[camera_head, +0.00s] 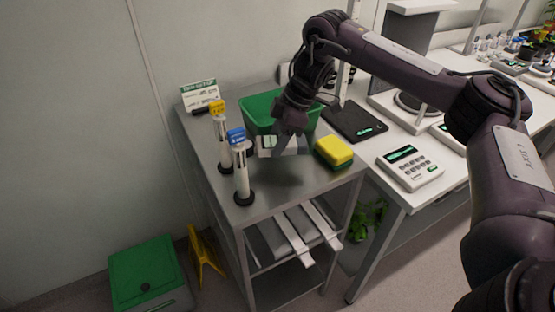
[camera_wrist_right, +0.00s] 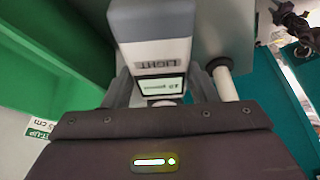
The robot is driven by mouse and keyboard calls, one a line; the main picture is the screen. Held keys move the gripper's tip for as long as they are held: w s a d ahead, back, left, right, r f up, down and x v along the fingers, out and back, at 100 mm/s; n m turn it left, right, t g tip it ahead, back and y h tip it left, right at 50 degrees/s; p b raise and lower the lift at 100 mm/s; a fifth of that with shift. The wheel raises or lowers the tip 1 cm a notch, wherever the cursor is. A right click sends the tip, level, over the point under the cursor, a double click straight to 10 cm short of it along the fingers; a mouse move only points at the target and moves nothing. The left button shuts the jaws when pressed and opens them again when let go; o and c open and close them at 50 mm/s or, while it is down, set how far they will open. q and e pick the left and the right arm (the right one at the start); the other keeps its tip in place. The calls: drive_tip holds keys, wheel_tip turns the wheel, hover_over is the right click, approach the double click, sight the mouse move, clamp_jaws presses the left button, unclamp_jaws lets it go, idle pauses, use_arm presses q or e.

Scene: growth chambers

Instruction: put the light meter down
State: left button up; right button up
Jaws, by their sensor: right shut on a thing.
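The light meter (camera_wrist_right: 155,50) is a grey and white device with the word LIGHT and a small lit display, seen close up in the right wrist view. My right gripper (camera_wrist_right: 163,85) is shut on it, with a dark finger on each side. In the head view the right gripper (camera_head: 282,143) is low over the steel cart top (camera_head: 295,175), in front of the green bin, and the light meter (camera_head: 266,142) shows partly beside the fingers. I cannot tell whether the meter touches the cart. My left gripper is not in view.
The green bin (camera_head: 258,108) stands behind the gripper. A yellow sponge (camera_head: 334,152) lies to the right. The cart's front middle is clear. A white bench (camera_head: 435,150) adjoins on the right.

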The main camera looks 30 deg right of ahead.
sight(277, 165)
drive_tip(key=shift+f, duration=2.6)
drive_tip(key=o, duration=1.2)
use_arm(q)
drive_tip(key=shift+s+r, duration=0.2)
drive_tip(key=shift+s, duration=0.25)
